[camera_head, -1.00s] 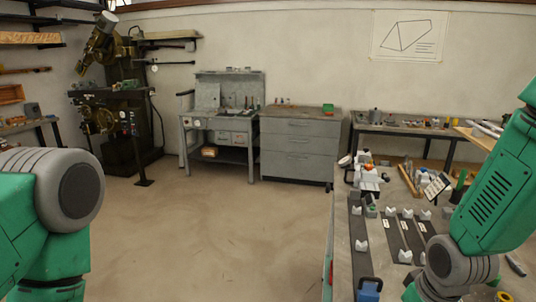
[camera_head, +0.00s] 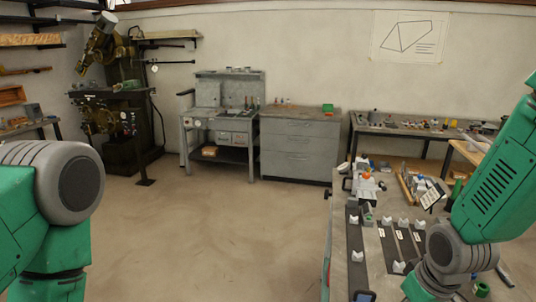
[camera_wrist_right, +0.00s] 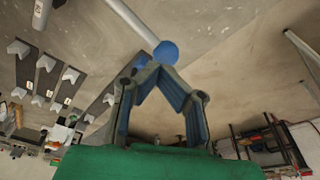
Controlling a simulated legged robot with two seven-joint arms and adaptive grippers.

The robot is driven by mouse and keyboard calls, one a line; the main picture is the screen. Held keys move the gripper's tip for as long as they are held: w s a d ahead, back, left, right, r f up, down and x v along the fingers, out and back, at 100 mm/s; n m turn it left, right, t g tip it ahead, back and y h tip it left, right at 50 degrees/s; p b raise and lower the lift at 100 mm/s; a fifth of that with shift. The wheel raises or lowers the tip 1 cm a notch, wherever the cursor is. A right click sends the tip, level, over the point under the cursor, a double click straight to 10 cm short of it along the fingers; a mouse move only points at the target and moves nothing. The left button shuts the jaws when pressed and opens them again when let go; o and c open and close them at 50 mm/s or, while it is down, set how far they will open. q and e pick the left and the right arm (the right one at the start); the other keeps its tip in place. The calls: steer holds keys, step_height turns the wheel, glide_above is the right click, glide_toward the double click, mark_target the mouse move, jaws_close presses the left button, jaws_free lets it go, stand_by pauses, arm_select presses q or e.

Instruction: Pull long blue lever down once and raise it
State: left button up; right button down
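In the right wrist view a pale rod comes down from the top edge and ends in a round blue knob (camera_wrist_right: 166,52); it looks like the lever. My right gripper (camera_wrist_right: 157,66) points at it from below. Its two blue-padded fingers lean together and their tips meet just under the knob. No part of the rod shows between the fingers; whether the tips touch the knob I cannot tell. In the head view my right gripper is below the frame and only my arm shows. My left gripper is in neither view.
In the head view a workbench (camera_head: 340,255) at right carries dark strips with white V-blocks (camera_head: 358,256), and a blue-edged part (camera_head: 364,296) near the bottom edge. A grey drawer cabinet (camera_head: 300,148) stands at the back. The floor (camera_head: 220,220) left of the bench is clear.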

steer(key=shift+r+p, duration=0.4)
steer(key=shift+r, duration=1.65)
